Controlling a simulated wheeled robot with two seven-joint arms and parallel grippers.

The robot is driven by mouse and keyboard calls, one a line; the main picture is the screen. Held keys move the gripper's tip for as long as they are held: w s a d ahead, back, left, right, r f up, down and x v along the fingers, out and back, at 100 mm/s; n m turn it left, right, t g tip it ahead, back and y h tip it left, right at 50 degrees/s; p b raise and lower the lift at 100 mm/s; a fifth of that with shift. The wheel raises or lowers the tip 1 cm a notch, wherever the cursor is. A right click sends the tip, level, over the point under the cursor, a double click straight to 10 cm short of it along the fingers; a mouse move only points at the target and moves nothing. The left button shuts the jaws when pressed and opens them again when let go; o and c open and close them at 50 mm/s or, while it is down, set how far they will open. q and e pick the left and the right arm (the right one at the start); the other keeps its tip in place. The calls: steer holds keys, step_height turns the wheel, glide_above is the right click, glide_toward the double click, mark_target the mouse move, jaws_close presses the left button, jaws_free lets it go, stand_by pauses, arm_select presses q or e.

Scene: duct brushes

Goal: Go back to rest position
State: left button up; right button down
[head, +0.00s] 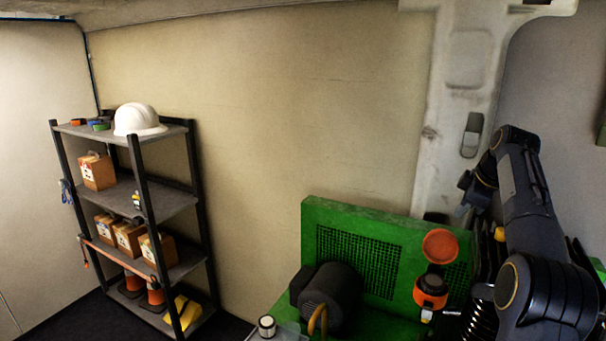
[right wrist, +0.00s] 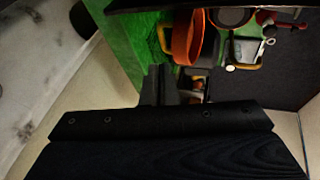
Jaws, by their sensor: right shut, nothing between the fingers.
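My right arm rises along the right side of the head view, bends at the top and comes down to its wrist. My right gripper (head: 464,202) hangs in front of the pale wall post, above the green machine. In the right wrist view my right gripper (right wrist: 160,84) shows dark fingers shut together, with nothing seen between them. It appears apart from the things beyond it. My left gripper is in neither view.
The green machine (head: 345,215) carries a dark motor (head: 330,292), an orange round part (head: 440,246) and an orange-black part (head: 431,289). A shelf (head: 150,203) with a white helmet (head: 138,119), boxes and cones stands left. The wall space between shelf and machine is clear.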

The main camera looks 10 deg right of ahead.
steer(key=s+a+f+m+y+b, duration=0.35)
steer(key=s+a+m, duration=0.35)
steer(key=s+a, duration=1.1)
steer(key=s+a+f+m+b, duration=0.1)
steer(key=s+a+f+m, duration=0.2)
steer(key=s+a+f, duration=1)
steer(key=s+f, duration=0.3)
steer(key=shift+a+f+m, duration=0.25)
steer(key=shift+a+m, duration=0.1)
steer(key=shift+m, duration=0.05)
